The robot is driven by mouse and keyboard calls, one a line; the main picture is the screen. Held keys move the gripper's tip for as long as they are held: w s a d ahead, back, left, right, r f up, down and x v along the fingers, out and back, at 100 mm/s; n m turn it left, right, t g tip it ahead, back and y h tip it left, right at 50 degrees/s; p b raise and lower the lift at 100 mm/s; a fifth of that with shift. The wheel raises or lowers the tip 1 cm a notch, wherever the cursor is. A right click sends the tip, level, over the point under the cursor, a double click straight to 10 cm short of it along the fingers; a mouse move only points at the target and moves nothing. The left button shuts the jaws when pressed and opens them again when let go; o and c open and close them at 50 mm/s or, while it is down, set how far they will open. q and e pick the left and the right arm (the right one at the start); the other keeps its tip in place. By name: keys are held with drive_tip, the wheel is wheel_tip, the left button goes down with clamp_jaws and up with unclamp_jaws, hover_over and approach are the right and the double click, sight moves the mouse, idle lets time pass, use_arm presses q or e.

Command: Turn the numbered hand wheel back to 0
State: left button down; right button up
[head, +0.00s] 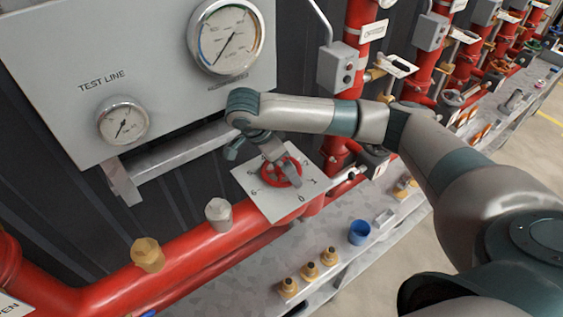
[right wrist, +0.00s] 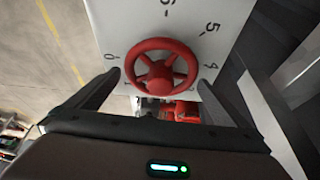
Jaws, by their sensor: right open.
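The red spoked hand wheel (head: 279,178) sits on a pale square plate (head: 254,195) with numbers around it, on the red pipe. In the head view the 0 is on the plate's near side. I cannot make out a pointer on the wheel. My right gripper (head: 266,166) is at the wheel, one finger crossing in front of it. In the right wrist view the wheel (right wrist: 160,68) lies between the spread fingertips of my right gripper (right wrist: 160,77), with gaps at both sides. The 0 is by the left finger and a 4 by the right. My left gripper is out of view.
A grey TEST LINE panel (head: 70,45) with a large gauge (head: 226,36) and a small gauge (head: 122,121) is above left. Brass fittings (head: 310,271) and a blue cup (head: 359,232) stand on the grey ledge below. A red pipe (head: 205,246) runs under the plate.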

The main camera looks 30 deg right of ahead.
drive_tip(key=n+t, duration=0.1)
drive_tip(key=n, duration=0.3)
drive_tip(key=n+t+y, duration=0.1)
drive_tip(key=n, duration=0.2)
drive_tip(key=shift+n+t, duration=0.3)
drive_tip(key=shift+n, duration=0.1)
drive_tip(key=n+y, duration=0.1)
drive_tip(key=n, duration=0.2)
drive_tip(key=n+t+y, duration=0.1)
drive_tip(key=n, duration=0.1)
drive_tip(key=shift+n, duration=0.4)
drive_tip(key=shift+n+y, duration=0.4)
drive_tip(key=shift+n, duration=0.7)
